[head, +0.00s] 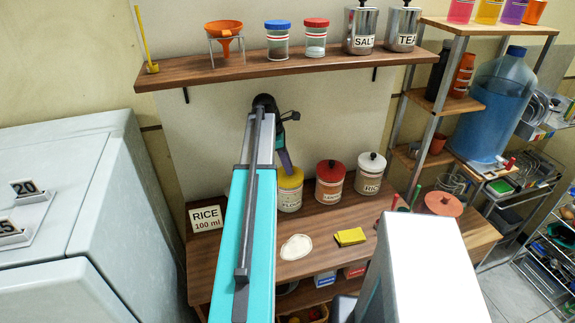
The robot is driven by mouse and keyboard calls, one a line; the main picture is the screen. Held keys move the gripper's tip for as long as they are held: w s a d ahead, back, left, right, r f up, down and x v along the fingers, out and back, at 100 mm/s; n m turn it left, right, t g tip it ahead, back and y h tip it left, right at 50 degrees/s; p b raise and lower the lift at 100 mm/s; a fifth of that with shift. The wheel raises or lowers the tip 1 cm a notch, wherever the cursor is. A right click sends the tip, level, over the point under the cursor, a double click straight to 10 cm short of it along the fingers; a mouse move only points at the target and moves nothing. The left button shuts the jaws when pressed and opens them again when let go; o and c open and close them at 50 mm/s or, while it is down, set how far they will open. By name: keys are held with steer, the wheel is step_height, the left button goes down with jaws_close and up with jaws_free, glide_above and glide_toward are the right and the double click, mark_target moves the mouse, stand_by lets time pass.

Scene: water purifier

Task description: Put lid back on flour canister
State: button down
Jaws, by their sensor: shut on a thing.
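The flour canister (290,201) stands on the wooden counter, partly hidden by my arm on its left. Its yellow lid (291,179) shows at the top of the canister, over the opening; I cannot tell from here whether it is fully seated. My gripper (286,167) points down at the lid from above and is shut on it. The fingertips are small and partly hidden in this view.
A red-lidded canister (330,184) and a white-lidded canister (370,174) stand close to the right. In front lie a pale round patch (296,247) and a yellow sponge (350,237). A rice sign (206,218) stands left. A loaded shelf (345,65) hangs above.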

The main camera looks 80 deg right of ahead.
stand_by(0.8)
steer(key=c, duration=1)
jaws_free()
steer(key=shift+c, duration=0.2)
steer(key=shift+r, duration=0.1)
steer(key=shift+r+p, duration=2.75)
steer(key=shift+r, duration=0.65)
jaws_close()
steer(key=shift+f+b, duration=0.8)
steer(key=shift+f, duration=1.65)
